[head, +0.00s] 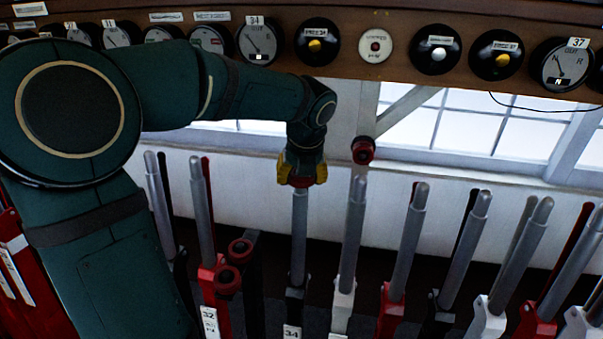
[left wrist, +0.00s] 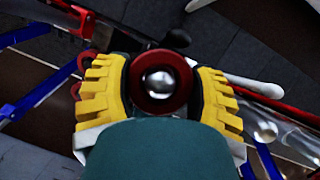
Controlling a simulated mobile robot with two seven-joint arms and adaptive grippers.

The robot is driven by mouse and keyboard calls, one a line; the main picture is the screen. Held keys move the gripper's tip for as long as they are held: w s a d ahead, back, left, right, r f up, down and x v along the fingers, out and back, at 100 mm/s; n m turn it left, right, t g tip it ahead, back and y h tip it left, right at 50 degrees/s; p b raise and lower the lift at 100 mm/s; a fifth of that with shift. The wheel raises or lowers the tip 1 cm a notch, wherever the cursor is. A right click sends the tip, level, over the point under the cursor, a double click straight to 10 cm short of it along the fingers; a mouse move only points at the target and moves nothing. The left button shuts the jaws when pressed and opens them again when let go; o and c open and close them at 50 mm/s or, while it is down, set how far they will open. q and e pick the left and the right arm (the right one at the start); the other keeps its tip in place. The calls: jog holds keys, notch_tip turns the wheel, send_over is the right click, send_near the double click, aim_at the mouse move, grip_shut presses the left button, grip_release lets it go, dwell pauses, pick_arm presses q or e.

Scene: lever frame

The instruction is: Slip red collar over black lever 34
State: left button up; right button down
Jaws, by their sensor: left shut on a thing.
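My left gripper (head: 302,172), with yellow fingers, is shut on a red collar (head: 300,183) right at the top of lever 34 (head: 299,235). The lever has a silver handle, a black lower part and a 34 plate (head: 291,332). In the left wrist view the gripper (left wrist: 160,95) has a yellow finger on each side of the red collar (left wrist: 138,84). The lever's round silver tip (left wrist: 160,84) shows in the middle of the collar's hole. The fingers partly hide the collar in the head view, so how far it surrounds the tip is unclear. My right gripper is not in view.
Silver-handled levers stand close on both sides, the nearest right one with a white base (head: 343,300). Another red collar (head: 363,150) is at the wall post. Two more red round pieces (head: 240,249) (head: 228,279) sit left of lever 34. An instrument shelf (head: 390,78) runs above.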

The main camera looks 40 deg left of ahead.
pick_arm(q)
jog(key=shift+f, duration=0.4)
jog(key=o, duration=1.2)
jog(key=shift+s, duration=0.1)
jog(key=shift+c, duration=0.2)
jog(key=shift+d+r, duration=0.1)
jog(key=shift+r, duration=0.1)
jog(key=shift+d+r+p, duration=0.1)
jog(key=shift+r+p, duration=0.5)
jog(key=shift+p, duration=0.05)
jog(key=p+v, duration=0.4)
jog(key=v, duration=0.1)
jog(key=shift+f, duration=0.1)
jog(key=shift+p+v, duration=1.3)
jog(key=shift+v, duration=0.05)
jog(key=shift+s, duration=0.1)
